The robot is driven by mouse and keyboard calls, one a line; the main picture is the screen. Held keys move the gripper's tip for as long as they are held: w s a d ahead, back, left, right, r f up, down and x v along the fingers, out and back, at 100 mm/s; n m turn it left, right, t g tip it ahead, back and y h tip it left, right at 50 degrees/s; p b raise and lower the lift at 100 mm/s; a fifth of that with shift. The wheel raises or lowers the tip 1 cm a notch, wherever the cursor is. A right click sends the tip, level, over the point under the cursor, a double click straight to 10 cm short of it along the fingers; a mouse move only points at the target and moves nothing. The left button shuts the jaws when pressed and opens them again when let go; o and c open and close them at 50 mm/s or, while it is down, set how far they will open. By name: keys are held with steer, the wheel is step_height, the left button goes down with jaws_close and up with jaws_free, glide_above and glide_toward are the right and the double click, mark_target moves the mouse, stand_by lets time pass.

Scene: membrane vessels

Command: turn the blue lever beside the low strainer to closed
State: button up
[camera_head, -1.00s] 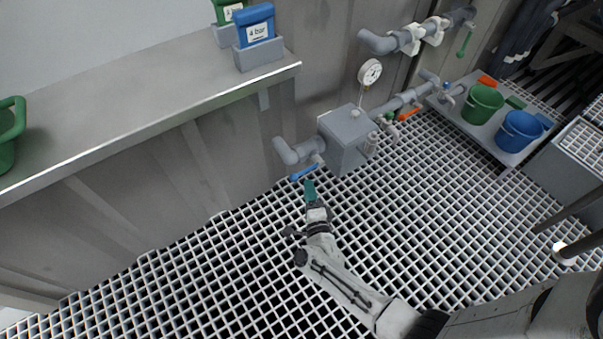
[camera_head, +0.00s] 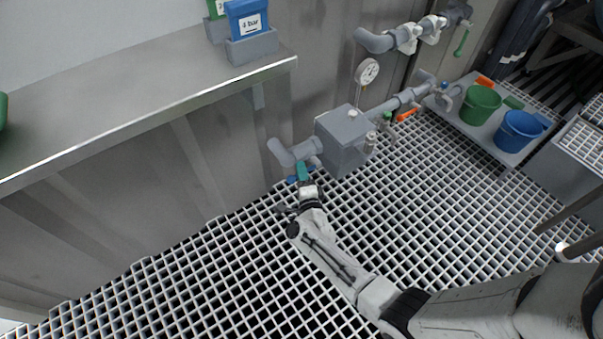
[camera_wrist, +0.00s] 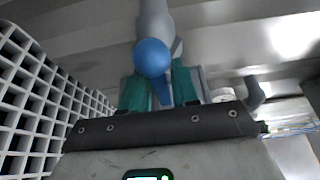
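The low strainer appears as a grey box-shaped body (camera_head: 343,141) on the low pipe by the wall. The blue lever (camera_head: 291,180) sits under the pipe elbow to its left and is partly hidden by my gripper (camera_head: 303,172). In the wrist view, the blue lever (camera_wrist: 162,92) runs between the two teal fingers of my gripper (camera_wrist: 160,84), with a round blue end (camera_wrist: 152,57) above it. The fingers stand apart, one on each side of the lever. Firm contact cannot be seen.
A steel bench (camera_head: 130,95) runs along the wall at left. A pressure gauge (camera_head: 367,72) stands above the strainer. An orange lever (camera_head: 406,115) is farther along the pipe. Green (camera_head: 481,104) and blue (camera_head: 518,130) buckets stand at right. The grating floor (camera_head: 200,275) is open.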

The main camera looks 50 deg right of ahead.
jaws_close()
